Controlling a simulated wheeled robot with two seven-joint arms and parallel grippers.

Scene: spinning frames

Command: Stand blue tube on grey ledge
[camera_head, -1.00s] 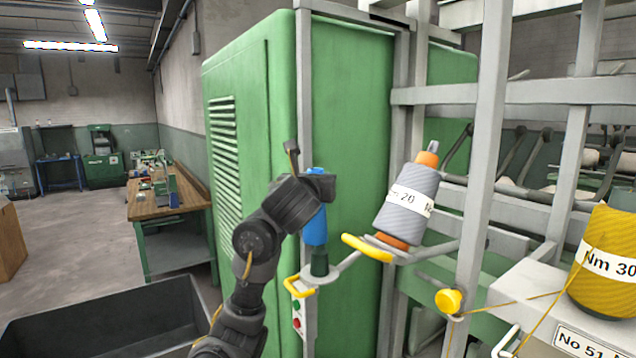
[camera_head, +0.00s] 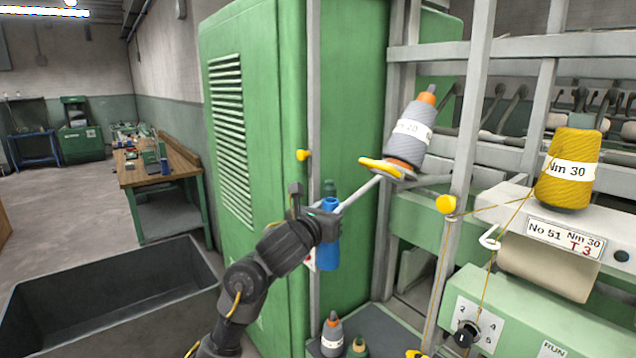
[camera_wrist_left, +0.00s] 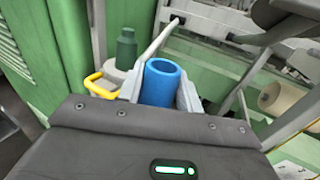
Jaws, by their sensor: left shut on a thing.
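My left gripper (camera_head: 326,213) is shut on the upper part of the blue tube (camera_head: 329,252), which hangs roughly upright in front of the green cabinet. In the left wrist view the tube's open round top (camera_wrist_left: 165,68) shows between the fingers. A flat dark grey ledge (camera_head: 385,322) lies lower down at the foot of the frame, and the tube is above it, apart from it. My right gripper is not in view.
A dark green tube (camera_wrist_left: 126,50) stands on a disc with a yellow handle (camera_wrist_left: 101,88), close beside the blue tube. A grey yarn cone (camera_head: 408,135) leans on an arm at right. A dark open bin (camera_head: 110,290) is at left.

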